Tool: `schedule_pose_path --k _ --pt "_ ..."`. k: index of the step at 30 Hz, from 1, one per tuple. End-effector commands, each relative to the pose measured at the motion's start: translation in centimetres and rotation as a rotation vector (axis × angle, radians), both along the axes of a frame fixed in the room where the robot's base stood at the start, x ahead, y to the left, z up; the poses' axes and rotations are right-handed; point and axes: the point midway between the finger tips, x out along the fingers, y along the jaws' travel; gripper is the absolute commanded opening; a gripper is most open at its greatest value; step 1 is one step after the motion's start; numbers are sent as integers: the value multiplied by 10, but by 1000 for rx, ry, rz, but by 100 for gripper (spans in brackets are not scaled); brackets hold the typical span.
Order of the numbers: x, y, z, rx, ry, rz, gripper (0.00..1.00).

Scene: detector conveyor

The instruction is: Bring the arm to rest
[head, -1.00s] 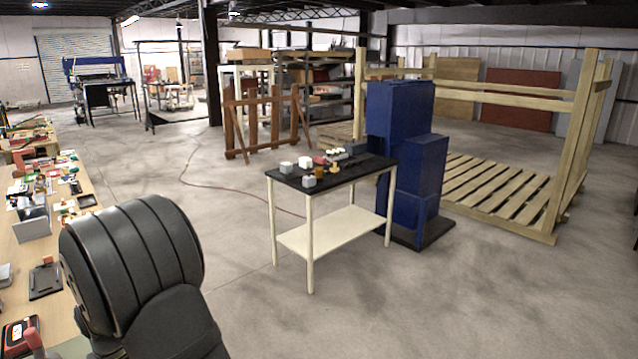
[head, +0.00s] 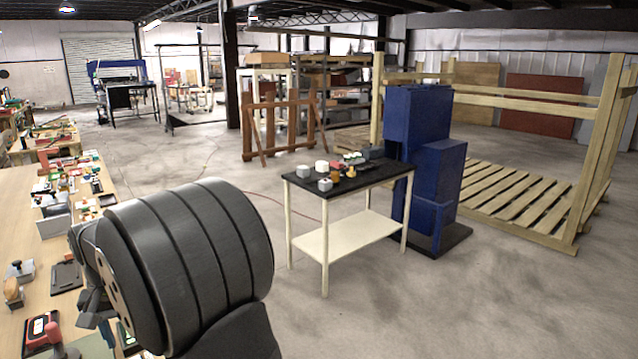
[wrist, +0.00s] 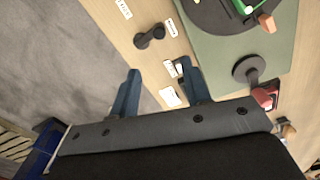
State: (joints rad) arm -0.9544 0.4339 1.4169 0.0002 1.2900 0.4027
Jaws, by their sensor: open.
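My gripper (wrist: 158,65) shows in the wrist view with its two blue-grey fingers spread apart and nothing between them. It is over the front edge of the wooden workbench (wrist: 111,21); the height above it is hard to tell. In the head view my dark grey ribbed arm link fills the lower left, beside the same workbench (head: 25,265). Only a small part of the gripper end shows there, left of the link; the fingers are mostly hidden.
A black handle (wrist: 149,37) lies nearer the fingers. A small black-topped table (head: 385,172) with several objects and blue boxes (head: 435,175) stand right. Open floor lies between.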

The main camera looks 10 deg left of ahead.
Motion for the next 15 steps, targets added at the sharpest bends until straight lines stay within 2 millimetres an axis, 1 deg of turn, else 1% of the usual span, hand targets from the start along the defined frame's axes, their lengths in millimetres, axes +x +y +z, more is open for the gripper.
schedule_pose_path --k 1,3,4,6,15 --pt "0 0 11 4 -2 0 44" --pt "0 0 23 2 -2 0 44" --pt "0 -1 10 -4 3 0 44" --pt "-1 -1 -6 -4 3 0 44" --pt "-1 -1 -66 -4 3 0 44"
